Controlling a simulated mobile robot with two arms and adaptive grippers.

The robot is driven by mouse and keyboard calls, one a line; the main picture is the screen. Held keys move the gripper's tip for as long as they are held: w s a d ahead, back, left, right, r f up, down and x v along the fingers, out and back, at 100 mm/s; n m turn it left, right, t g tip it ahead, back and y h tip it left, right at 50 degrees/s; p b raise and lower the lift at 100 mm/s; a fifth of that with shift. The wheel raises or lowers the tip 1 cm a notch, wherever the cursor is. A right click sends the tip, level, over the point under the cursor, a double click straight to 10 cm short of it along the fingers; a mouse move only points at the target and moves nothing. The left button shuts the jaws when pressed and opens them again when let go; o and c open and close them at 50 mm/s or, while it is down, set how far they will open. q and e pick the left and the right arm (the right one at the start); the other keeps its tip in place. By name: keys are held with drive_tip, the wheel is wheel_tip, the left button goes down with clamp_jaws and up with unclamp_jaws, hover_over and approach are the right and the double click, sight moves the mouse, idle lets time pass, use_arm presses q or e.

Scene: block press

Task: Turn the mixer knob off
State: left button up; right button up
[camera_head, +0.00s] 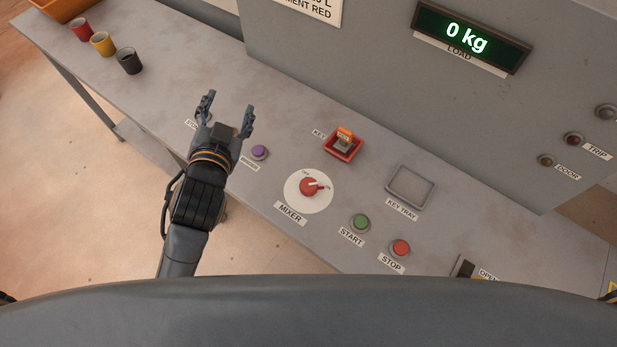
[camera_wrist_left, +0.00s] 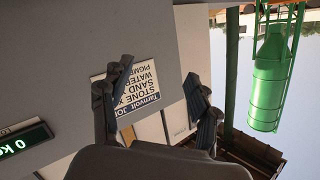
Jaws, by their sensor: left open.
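The mixer knob (camera_head: 308,187) is a red knob with a white pointer on a round white dial (camera_head: 297,201), labelled MIXER, on the grey control table. Its pointer is turned to the right in the head view, toward the mark on the right of the dial. My left gripper (camera_head: 228,108) is open and empty, above the table to the upper left of the knob and apart from it. In the left wrist view my left gripper (camera_wrist_left: 160,105) faces a sign and the knob is not seen. My right gripper is not seen.
Close to the dial are a purple button (camera_head: 259,152), a red key holder (camera_head: 343,145) with an orange-tagged key, a green START button (camera_head: 360,223), a red STOP button (camera_head: 400,248) and an empty key tray (camera_head: 411,187). Several cups stand at the far left. The display (camera_head: 470,38) reads 0 kg.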

use_arm(q)
drive_tip(key=w+d+r+m+t+h, duration=0.2)
drive_tip(key=d+r+m+t+h, duration=0.4)
drive_tip(key=r, duration=0.7)
drive_tip(key=s+d+r+m+g+h, duration=0.55)
drive_tip(key=d+r+m+h, duration=0.35)
drive_tip(key=d+m+h, duration=0.4)
drive_tip(key=s+d+m+g+h, duration=0.3)
drive_tip(key=s+d+m+g, duration=0.6)
drive_tip(key=m+g, duration=0.8)
drive_tip(key=s+d+f+m+g+y, duration=0.3)
drive_tip(key=s+f+m, duration=0.1)
drive_tip(key=f+m, duration=0.1)
drive_tip(key=m+t+y, duration=0.4)
drive_tip(key=m+y, duration=0.1)
drive_tip(key=y, duration=1.5)
hover_over(309, 184)
wheel_tip(309, 184, down, 19)
wheel_tip(309, 184, down, 13)
drive_tip(key=p, duration=0.4)
drive_tip(key=shift+f, duration=0.2)
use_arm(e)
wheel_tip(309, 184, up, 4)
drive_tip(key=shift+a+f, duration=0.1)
